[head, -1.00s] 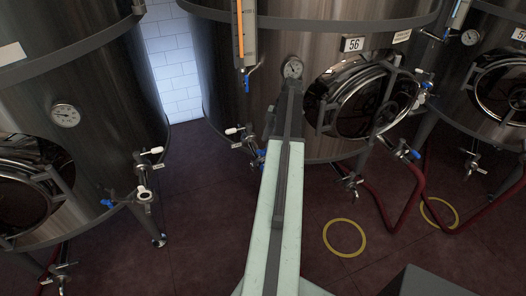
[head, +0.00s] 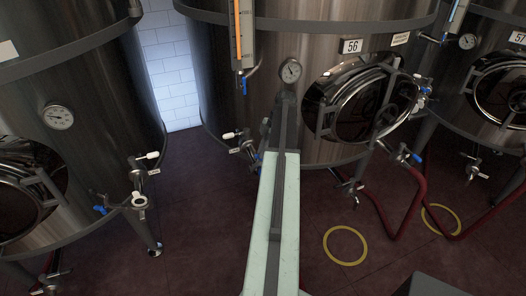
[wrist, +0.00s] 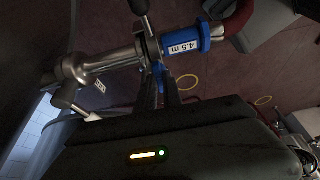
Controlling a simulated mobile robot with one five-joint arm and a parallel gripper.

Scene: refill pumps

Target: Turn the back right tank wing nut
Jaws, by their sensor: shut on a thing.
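My gripper (wrist: 160,92) shows in the wrist view with two dark fingers reaching up to a clamp (wrist: 151,55) on a metal pipe joint. It is shut on what looks like the clamp's wing nut (wrist: 158,68), mostly hidden between the fingertips. A blue fitting (wrist: 184,45) labelled 4.5 m sits right of the clamp. A metal valve (wrist: 76,68) is on its left. In the head view, my arm covers the gripper at the lower left of the tank (head: 235,95) marked 56, beside its outlet valve (head: 243,147).
Another tank (head: 75,90) stands at the left with its own valve (head: 138,200). A tank (head: 455,85) marked 57 stands at the right. Red hoses (head: 388,225) run over the floor. Yellow rings (head: 345,262) mark the floor. Floor between the left and middle tanks is clear.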

